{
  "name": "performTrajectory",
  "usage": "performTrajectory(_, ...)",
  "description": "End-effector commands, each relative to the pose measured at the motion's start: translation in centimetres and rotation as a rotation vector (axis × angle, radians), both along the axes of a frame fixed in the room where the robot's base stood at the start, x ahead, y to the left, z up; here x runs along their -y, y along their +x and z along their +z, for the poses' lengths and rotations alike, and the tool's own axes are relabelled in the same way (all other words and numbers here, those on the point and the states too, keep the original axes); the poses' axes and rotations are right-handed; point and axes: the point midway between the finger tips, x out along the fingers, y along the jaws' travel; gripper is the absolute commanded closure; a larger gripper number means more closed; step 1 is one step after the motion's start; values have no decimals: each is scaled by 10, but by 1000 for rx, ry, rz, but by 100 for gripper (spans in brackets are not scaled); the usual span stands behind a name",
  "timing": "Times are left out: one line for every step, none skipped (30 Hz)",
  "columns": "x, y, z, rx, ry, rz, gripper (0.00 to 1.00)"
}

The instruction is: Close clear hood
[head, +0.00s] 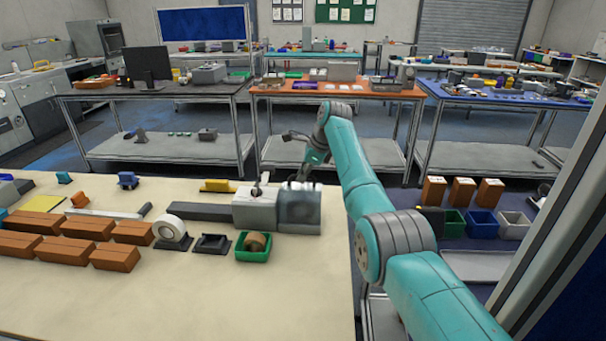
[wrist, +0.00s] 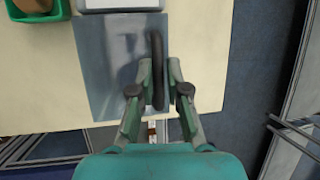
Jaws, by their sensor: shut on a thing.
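The clear hood (head: 301,207) is a smoky, see-through box at the right end of a light grey machine (head: 255,211) on the near table. In the wrist view the hood (wrist: 105,65) is a flat blue-grey panel below the machine's pale edge (wrist: 122,4). A dark bar-like handle (wrist: 157,98) stands at the panel's right side. My gripper (wrist: 158,66) has its two fingers closed around this handle, one on each side. In the head view my gripper (head: 304,172) is just above and behind the hood, and its fingertips are hard to make out.
A green bin (head: 253,253) holding a brown roll, a black holder (head: 211,245) and a tape roll (head: 172,229) stand at the machine's near left. Several brown boxes (head: 115,258) fill the table's left. The front of the near table (head: 200,305) is clear.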

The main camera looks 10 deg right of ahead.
Motion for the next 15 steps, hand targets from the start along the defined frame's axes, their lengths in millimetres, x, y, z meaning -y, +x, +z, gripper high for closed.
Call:
performTrajectory(5, 5, 3, 24, -5, -14, 80)
performTrajectory(5, 5, 3, 24, -5, -14, 72)
performTrajectory(5, 5, 3, 23, -5, -14, 63)
performTrajectory(5, 5, 2, 22, -4, -13, 63)
performTrajectory(5, 5, 2, 21, -4, -13, 63)
performTrajectory(5, 5, 2, 21, -4, -13, 63)
performTrajectory(5, 5, 2, 20, -4, -13, 63)
performTrajectory(5, 5, 2, 20, -4, -13, 63)
performTrajectory(4, 4, 2, 20, -4, -11, 63)
performTrajectory(4, 4, 2, 19, -4, -11, 63)
performTrajectory(4, 4, 2, 19, -3, -11, 63)
performTrajectory(4, 4, 2, 19, -3, -11, 63)
performTrajectory(4, 4, 3, 19, -3, -11, 63)
performTrajectory(4, 4, 4, 19, -3, -11, 63)
performTrajectory(5, 3, 7, 20, -3, -10, 63)
